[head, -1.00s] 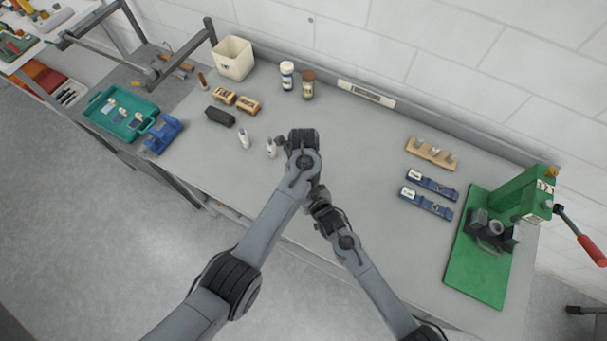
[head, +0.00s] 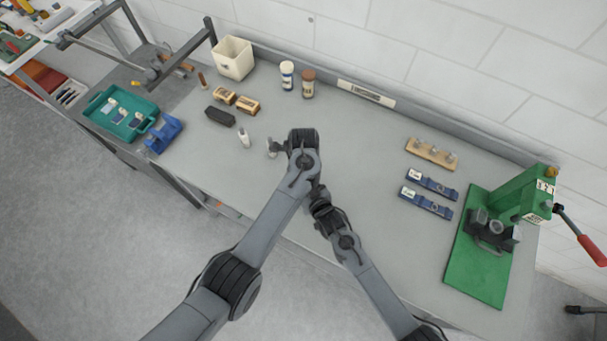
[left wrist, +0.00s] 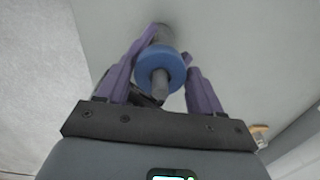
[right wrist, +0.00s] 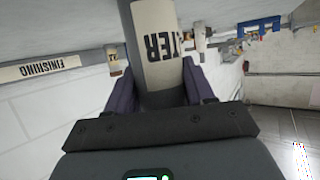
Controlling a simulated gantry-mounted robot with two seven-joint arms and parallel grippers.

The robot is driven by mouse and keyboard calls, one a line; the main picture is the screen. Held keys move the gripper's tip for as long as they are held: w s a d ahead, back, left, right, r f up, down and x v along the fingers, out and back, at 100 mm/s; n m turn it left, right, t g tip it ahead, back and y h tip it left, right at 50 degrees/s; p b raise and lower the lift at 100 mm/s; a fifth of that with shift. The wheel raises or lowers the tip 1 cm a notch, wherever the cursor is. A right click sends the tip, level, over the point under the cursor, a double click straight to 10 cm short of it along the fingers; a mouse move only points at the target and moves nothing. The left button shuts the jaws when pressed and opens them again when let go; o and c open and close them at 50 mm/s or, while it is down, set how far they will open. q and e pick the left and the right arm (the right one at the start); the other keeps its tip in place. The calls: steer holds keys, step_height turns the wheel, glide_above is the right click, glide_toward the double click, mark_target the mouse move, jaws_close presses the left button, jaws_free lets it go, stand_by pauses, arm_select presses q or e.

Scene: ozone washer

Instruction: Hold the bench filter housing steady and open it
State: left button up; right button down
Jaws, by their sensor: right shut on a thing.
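The filter housing (right wrist: 157,43) fills the middle of the right wrist view, a dark cylinder with a cream label whose lettering is upside down and partly hidden. My right gripper (right wrist: 158,72) is shut on it, one finger on each side. In the left wrist view a blue ring (left wrist: 174,64) with a grey shaft (left wrist: 160,84) through it lies between the purple fingers of my left gripper (left wrist: 172,58). The fingers are close beside the ring, but whether they press on it is unclear. In the head view my arms hide the housing.
A white bin (head: 233,57), two jars, small wooden blocks and a black block stand at the back left. Blue holders (head: 427,202) and a green press (head: 478,255) are at the right. A teal tray (head: 120,114) is at the far left.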

arm_select(q)
steer(key=shift+o, duration=1.1)
steer(key=shift+r, duration=2.25)
steer(key=shift+s+d+r+m, duration=0.1)
steer(key=shift+r+m, duration=0.05)
steer(key=shift+m, duration=0.45)
steer(key=shift+s+d+r+m, duration=0.1)
steer(key=shift+r+m, duration=0.05)
steer(key=shift+m, duration=0.45)
steer(key=shift+d+r+m, duration=0.1)
steer(key=shift+r+m, duration=0.25)
steer(key=shift+m, duration=0.55)
steer(key=r+m, duration=0.1)
steer(key=m, duration=0.1)
steer(key=shift+w+r+m, duration=0.1)
steer(key=shift+r+m, duration=0.05)
steer(key=shift+m, duration=0.15)
steer(key=shift+r+m, duration=0.15)
steer(key=shift+m, duration=0.25)
steer(key=shift+w+a, duration=0.1)
steer(key=shift+a, duration=0.1)
steer(key=shift+a+f, duration=0.1)
steer(key=shift+f, duration=3.65)
